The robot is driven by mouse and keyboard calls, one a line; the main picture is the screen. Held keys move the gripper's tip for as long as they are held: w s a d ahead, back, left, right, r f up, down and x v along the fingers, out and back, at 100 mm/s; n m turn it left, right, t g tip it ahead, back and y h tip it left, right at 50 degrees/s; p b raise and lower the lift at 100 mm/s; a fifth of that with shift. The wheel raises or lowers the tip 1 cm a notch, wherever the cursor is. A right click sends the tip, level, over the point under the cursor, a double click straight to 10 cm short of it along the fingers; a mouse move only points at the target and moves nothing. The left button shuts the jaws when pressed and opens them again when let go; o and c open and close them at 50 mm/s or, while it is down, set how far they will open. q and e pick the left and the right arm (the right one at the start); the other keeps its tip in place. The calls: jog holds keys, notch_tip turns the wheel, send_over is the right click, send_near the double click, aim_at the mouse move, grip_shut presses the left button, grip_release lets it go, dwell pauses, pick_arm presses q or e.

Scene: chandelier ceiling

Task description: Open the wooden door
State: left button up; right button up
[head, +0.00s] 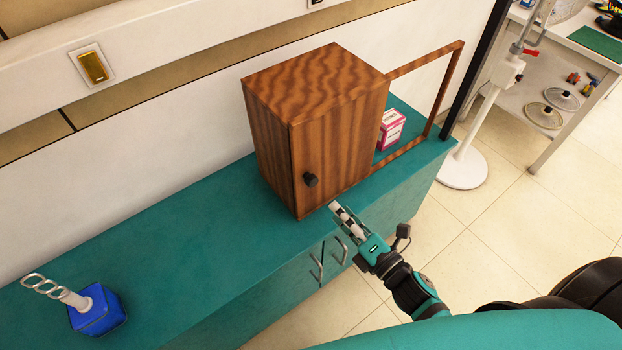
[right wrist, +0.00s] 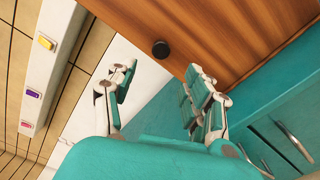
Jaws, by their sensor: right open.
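The wooden door (head: 345,145) is the front face of a small brown wooden cabinet (head: 268,135) on the teal counter. It looks shut. A dark round knob (head: 310,180) sits near its left edge. In the right wrist view the knob (right wrist: 160,49) shows ahead of the fingers, on the wooden door (right wrist: 220,30). My right gripper (head: 340,212) is in front of the cabinet, below and right of the knob. Its fingers (right wrist: 160,85) are spread apart with nothing between them, and it does not touch the knob. My left gripper is not in view.
The teal counter (head: 180,255) runs along the wall, with handled doors below. A blue box with a white ringed piece (head: 97,310) stands at the left. A wooden frame (head: 450,85) and a pink-white box (head: 391,130) are right of the cabinet. A white stand (head: 465,168) is on the floor.

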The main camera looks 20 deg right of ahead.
aim_at(313, 184)
jog(key=p+x, duration=0.1)
jog(key=x, duration=1)
jog(key=shift+f, duration=0.1)
grip_shut()
